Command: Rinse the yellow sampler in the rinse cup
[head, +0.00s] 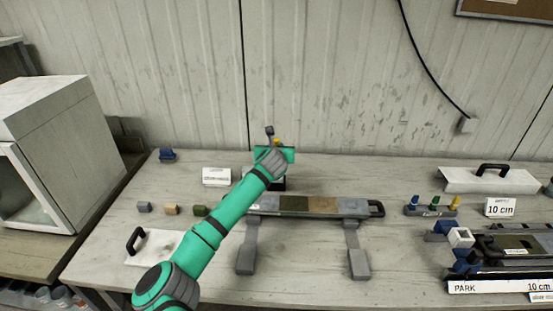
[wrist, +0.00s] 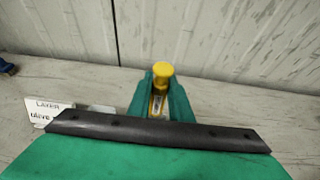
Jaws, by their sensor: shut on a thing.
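A yellow-topped sampler (wrist: 161,78) is between the green fingers of my gripper (wrist: 160,100) in the wrist view. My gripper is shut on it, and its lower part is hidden. In the head view my gripper (head: 276,150) is at the back middle of the bench, behind the long core tray, with a bit of yellow showing beside it. A dark object (head: 279,184) shows partly below my gripper; I cannot tell if it is the rinse cup. No rinse cup is clearly visible.
A core tray (head: 375,208) stands on grey supports in front. A rack (head: 431,211) with blue, green and yellow pieces is at right. A label card (head: 216,176), several small blocks (head: 171,210) and a blue item (head: 167,155) are at left. The back wall is close.

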